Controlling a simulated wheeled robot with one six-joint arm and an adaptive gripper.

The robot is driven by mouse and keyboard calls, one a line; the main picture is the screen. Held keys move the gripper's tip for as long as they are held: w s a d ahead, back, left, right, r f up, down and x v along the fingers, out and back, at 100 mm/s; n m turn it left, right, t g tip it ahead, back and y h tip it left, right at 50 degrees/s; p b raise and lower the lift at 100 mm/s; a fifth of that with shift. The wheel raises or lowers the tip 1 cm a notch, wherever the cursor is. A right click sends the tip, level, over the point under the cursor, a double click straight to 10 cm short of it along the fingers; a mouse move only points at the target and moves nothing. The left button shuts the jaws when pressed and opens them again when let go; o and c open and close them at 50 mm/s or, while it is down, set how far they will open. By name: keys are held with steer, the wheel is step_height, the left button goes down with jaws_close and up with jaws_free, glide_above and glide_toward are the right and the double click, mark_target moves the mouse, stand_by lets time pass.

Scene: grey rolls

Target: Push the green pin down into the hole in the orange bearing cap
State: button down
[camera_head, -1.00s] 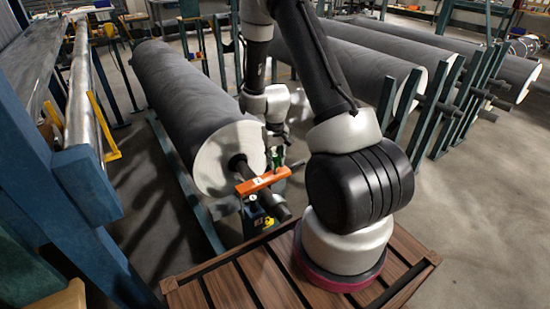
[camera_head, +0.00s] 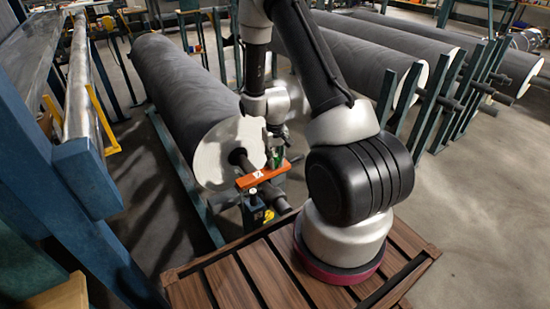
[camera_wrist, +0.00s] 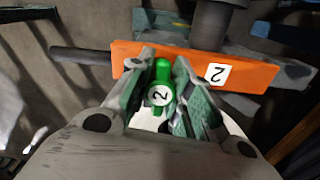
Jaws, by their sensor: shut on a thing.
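The orange bearing cap (camera_head: 262,176) is a bar lying across the roll's shaft, with a white label; in the wrist view the cap (camera_wrist: 250,75) shows its label "2". The green pin (camera_wrist: 161,74), also labelled "2", is held between the fingers of my gripper (camera_wrist: 164,62), which is shut on it. In the wrist view the pin shows in front of the cap's near edge. In the head view my gripper (camera_head: 277,150) is just behind the cap. The hole is not visible, and I cannot tell whether the pin tip touches the cap.
The large grey roll (camera_head: 190,95) lies behind the cap, its shaft resting on a blue stand (camera_head: 252,215). More rolls (camera_head: 440,65) on racks are at the right. A blue frame (camera_head: 85,180) with a metal roller stands at the left. Floor is open at the far right.

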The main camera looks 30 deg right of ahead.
steer(key=shift+f, duration=0.1)
steer(key=c, duration=1.2)
jaws_free()
step_height(320, 180, up, 12)
steer(key=s+a+r+t, duration=0.2)
steer(key=s+r, duration=1)
steer(key=r, duration=0.2)
steer(key=s+a+r+n+t, duration=0.1)
steer(key=s+a+r+t, duration=0.1)
steer(key=s+r, duration=0.9)
step_height(320, 180, up, 4)
steer(key=shift+s+a+r, duration=0.1)
steer(key=shift+s+a, duration=0.3)
steer(key=shift+a, duration=0.15)
